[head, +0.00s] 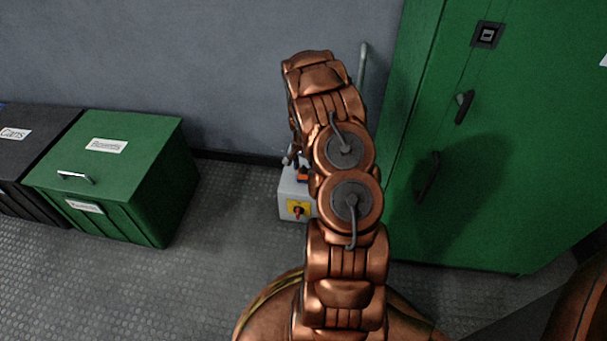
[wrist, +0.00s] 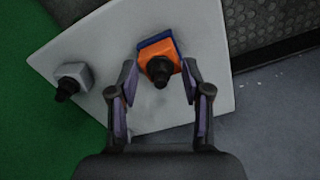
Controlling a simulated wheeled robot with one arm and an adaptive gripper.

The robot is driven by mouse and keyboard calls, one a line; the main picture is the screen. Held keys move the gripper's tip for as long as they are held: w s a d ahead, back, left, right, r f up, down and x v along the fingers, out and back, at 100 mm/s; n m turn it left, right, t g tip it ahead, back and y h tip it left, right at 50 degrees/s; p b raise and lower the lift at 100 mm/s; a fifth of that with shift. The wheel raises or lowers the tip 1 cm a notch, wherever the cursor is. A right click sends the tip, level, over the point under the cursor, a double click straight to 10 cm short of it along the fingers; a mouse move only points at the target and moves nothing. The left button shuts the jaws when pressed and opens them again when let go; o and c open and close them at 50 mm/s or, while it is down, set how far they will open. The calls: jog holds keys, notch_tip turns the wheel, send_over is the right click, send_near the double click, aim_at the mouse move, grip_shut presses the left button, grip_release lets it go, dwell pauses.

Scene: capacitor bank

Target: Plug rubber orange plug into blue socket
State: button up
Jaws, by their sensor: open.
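The orange plug (wrist: 158,62) shows in the wrist view with a dark cable end facing the camera. It sits over the blue socket (wrist: 143,43), whose edge shows behind it at the top. I cannot tell whether it is fully seated. My gripper (wrist: 158,78) is open, with one finger on each side of the plug and a visible gap at least on the left. In the head view a small part of the orange plug (head: 302,175) shows on top of the grey box, beside my arm, which hides most of it. My gripper (head: 291,156) is mostly hidden there.
The grey box (head: 286,203) has a red switch on a yellow plate (head: 298,210). A grey socket with a black plug (wrist: 70,80) is on its top. A green cabinet (head: 500,190) stands right, a green bin (head: 120,180) left, and a wall behind.

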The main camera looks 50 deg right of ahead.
aim_at(304, 166)
jog(key=shift+c, duration=0.2)
grip_shut()
dwell(0.3)
jog(key=shift+r, duration=0.35)
notch_tip(304, 166, up, 3)
jog(key=shift+r+p, duration=0.15)
jog(key=shift+p, duration=0.95)
jog(key=s+a+r+p, duration=0.1)
jog(key=s+a+p, duration=0.2)
jog(key=s+a, duration=0.6)
jog(key=s, duration=0.3)
jog(key=shift+s+a+p, duration=0.3)
jog(key=shift+s+p, duration=0.05)
jog(key=shift+p, duration=0.05)
jog(key=shift+w, duration=0.1)
